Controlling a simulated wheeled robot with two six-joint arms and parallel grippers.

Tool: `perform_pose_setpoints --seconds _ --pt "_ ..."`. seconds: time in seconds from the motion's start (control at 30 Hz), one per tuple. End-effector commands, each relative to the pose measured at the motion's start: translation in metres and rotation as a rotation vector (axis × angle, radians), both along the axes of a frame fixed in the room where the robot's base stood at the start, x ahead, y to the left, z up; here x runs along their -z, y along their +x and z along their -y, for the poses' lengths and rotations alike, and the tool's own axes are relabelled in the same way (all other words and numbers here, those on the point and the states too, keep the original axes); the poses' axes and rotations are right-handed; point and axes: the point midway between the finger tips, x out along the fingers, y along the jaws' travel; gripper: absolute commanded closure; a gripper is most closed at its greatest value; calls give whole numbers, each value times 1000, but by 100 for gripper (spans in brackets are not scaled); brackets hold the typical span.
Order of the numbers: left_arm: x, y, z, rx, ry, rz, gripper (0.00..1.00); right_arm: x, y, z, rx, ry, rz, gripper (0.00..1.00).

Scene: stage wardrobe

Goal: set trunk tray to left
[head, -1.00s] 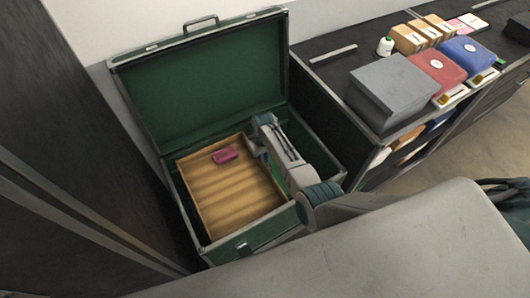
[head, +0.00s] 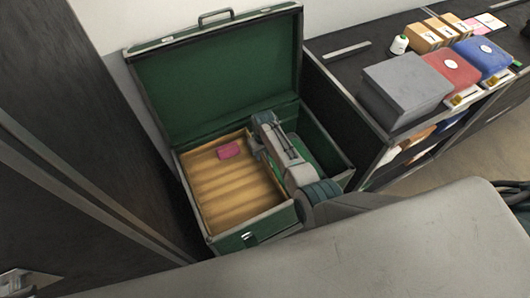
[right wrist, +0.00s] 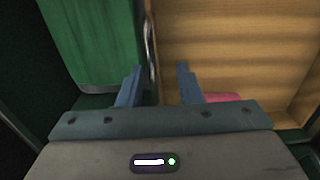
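The green trunk (head: 225,75) stands open with its lid leaning back. The wooden trunk tray (head: 230,190) lies in its left part, close against the left wall. A pink item (head: 228,150) lies in the tray near the back. My right gripper (head: 257,150) reaches down into the trunk at the tray's right edge; the arm hides its fingertips in the head view. In the right wrist view, the two fingers (right wrist: 158,84) are apart, with the tray's side wall (right wrist: 154,50) between them and gaps visible. My left gripper is not in view.
A black counter to the right holds a grey box (head: 405,88), red (head: 450,68) and blue (head: 484,54) items, and a thread spool (head: 399,44). A dark panel (head: 80,130) stands close on the left.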

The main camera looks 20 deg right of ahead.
Motion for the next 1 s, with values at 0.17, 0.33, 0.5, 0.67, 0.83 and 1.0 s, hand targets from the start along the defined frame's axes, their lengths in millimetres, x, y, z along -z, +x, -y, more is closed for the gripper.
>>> perform_pose_setpoints --seconds 0.17,0.33,0.5,0.67,0.83,1.0 --pt "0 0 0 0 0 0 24 0 0 2 0 -2 -1 68" --pt "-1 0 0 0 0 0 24 -8 0 2 1 -3 2 68" --pt "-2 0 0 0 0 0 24 -32 0 1 1 -3 3 68" --pt "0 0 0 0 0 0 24 -61 0 0 0 -4 3 68" --pt "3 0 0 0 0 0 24 -89 0 -1 -1 -3 3 68" --pt "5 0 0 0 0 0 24 -105 0 -1 -1 -3 1 68"
